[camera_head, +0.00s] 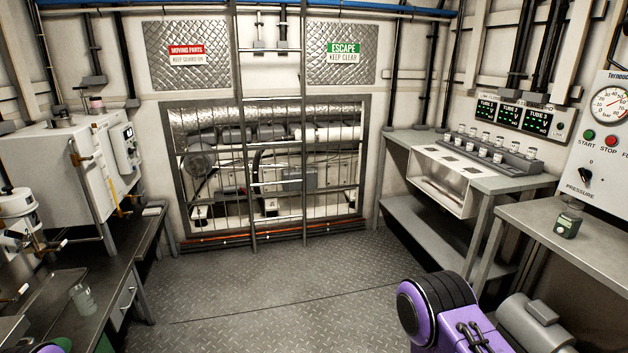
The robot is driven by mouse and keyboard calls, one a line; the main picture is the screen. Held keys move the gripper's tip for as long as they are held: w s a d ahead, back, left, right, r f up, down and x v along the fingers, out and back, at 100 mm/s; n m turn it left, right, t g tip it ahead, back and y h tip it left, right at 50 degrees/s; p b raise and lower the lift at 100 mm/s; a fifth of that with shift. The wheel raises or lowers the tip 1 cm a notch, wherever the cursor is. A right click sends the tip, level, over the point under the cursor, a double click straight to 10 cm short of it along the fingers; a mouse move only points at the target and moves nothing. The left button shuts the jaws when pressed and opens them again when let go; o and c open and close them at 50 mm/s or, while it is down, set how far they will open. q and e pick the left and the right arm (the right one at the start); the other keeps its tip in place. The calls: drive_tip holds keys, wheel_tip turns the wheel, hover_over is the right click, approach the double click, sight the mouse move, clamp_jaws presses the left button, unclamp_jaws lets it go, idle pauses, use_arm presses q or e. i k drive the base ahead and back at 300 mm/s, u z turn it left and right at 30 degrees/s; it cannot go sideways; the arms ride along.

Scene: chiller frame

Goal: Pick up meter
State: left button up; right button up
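A small dark green device (567,226) with a pale label sits on the right-hand metal table, close to the wall panel. It may be the meter, but it is too small to be sure. A clear glass-like part stands at its top or just behind it; I cannot tell which. Neither of my grippers is in view. A purple and black part of my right arm shows at the lower right, apart from the device. A sliver of purple shows at the bottom left corner.
The right table (535,232) is otherwise mostly bare. A wall panel with a round gauge (609,106) rises behind it. A bench (500,181) holds a rack of several small jars (495,148). A glass beaker (83,299) stands on the left counter. The floor between is clear.

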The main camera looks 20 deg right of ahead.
sight(570, 221)
drive_tip(key=z, duration=0.55)
drive_tip(key=i, duration=1.3)
drive_tip(key=z, duration=1.65)
drive_tip(key=i, duration=1.15)
drive_tip(key=z, duration=0.7)
